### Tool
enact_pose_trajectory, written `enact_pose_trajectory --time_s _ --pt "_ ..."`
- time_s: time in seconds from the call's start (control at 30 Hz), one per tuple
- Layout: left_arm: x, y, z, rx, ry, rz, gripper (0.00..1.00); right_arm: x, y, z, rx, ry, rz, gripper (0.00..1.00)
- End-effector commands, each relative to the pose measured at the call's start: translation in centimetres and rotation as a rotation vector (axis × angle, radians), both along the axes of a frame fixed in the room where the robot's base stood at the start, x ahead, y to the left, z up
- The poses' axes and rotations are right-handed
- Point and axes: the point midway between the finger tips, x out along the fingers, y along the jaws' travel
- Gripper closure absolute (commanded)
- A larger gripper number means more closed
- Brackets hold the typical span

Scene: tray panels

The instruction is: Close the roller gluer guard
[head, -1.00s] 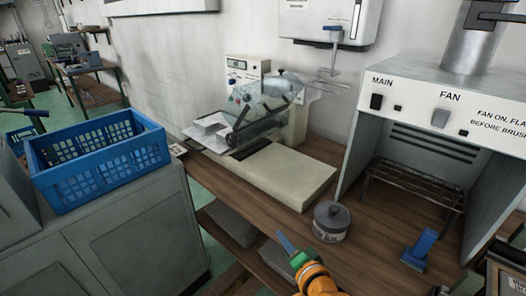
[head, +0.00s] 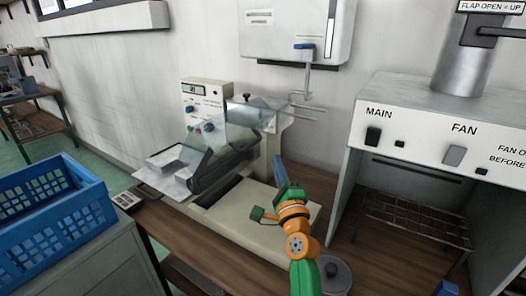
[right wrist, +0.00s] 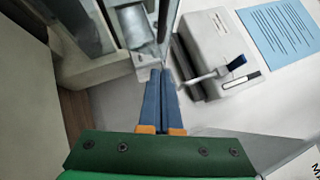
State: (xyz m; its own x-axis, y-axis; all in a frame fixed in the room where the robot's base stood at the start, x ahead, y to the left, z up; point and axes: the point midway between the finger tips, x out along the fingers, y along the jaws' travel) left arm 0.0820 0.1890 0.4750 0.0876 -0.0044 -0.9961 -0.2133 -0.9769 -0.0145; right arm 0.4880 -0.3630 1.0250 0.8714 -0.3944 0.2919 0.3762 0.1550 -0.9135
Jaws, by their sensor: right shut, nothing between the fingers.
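The roller gluer (head: 262,150) is a cream machine with a control panel, on the wooden bench. Its clear guard (head: 240,118) is raised, tilted over the dark roller area. In the right wrist view the roller (right wrist: 131,24) shows beside clear panel edges at the top left. My right gripper (head: 279,170) is to the right of the guard, above the machine's cream base. Its blue fingers (right wrist: 161,76) are shut and empty. I cannot tell whether they touch the guard. My left gripper is out of view.
A grey lidded pot (head: 334,274) stands at the bench front, partly behind my arm. The fan cabinet (head: 400,95) is on the right. A wall dispenser (head: 292,30) with a blue-tipped lever hangs above. A blue crate (head: 50,225) sits at the left.

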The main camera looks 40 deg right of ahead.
Motion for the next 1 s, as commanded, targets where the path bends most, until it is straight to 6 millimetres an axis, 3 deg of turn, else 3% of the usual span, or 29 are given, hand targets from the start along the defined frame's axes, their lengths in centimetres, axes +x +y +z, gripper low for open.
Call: enact_pose_trajectory --time_s 0.07,0.33,0.77,1.0 --pt "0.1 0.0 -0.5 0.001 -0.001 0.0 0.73 1.5 -0.7 0.4 0.0 -0.002 0.001 1.0" --pt "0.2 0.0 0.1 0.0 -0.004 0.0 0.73 4.5 0.6 1.9 0.0 0.001 0.001 1.0" --pt "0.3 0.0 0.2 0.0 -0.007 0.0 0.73 4.9 0.8 2.1 -0.002 0.004 0.001 1.0" --pt "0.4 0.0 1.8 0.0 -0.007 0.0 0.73 4.9 -0.5 3.1 -0.02 0.046 -0.002 1.0"
